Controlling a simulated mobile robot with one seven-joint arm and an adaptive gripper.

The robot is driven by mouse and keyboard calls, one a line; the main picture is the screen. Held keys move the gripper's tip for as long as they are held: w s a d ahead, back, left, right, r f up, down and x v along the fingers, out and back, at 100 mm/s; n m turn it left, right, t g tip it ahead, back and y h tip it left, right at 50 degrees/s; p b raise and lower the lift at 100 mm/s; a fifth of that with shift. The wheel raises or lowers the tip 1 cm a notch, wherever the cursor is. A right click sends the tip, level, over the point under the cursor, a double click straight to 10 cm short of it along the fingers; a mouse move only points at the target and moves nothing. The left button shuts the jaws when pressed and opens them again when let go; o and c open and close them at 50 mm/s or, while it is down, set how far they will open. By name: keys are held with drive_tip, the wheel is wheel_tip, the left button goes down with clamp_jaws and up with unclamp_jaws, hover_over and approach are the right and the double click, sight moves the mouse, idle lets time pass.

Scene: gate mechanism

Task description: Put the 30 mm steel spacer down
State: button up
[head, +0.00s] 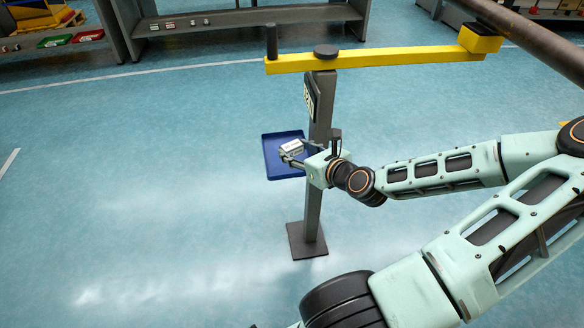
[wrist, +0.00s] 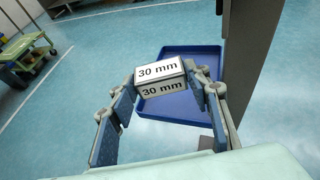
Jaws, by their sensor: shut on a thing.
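The 30 mm steel spacer (wrist: 160,80) is a small block with white faces marked "30 mm" in the wrist view. It also shows as a pale block in the head view (head: 290,147). My gripper (wrist: 162,82) is shut on it, one finger at each side. In the head view my gripper (head: 291,151) is at the blue tray (head: 270,160) on the grey post. In the wrist view the spacer appears in front of the blue tray (wrist: 178,106) and covers part of its floor. I cannot tell whether the spacer touches the tray.
The grey post (head: 318,190) stands close beside my gripper, on a dark base plate (head: 306,241). A yellow gate arm (head: 385,59) with a dark knob spans above. Shelving (head: 235,20) stands at the back. The floor to the left is clear.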

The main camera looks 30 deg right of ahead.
drive_tip(key=b, duration=0.3)
hover_over(294, 168)
drive_tip(key=f, duration=0.4)
drive_tip(key=w+f, duration=0.1)
drive_tip(key=f, duration=0.1)
drive_tip(key=shift+a+f, duration=0.1)
drive_tip(key=shift+f, duration=0.05)
wheel_tip(294, 168, down, 3)
drive_tip(key=shift+f+b, duration=0.1)
drive_tip(key=shift+b, duration=0.95)
drive_tip(key=o, duration=1.6)
drive_tip(key=shift+f, duration=0.1)
drive_tip(key=shift+o, duration=0.2)
drive_tip(key=shift+s+r+p, duration=0.3)
drive_tip(key=shift+s+r, duration=0.05)
drive_tip(key=shift+s, duration=0.1)
drive_tip(key=p+v, duration=0.3)
drive_tip(key=v, duration=0.8)
drive_tip(key=shift+p, duration=0.35)
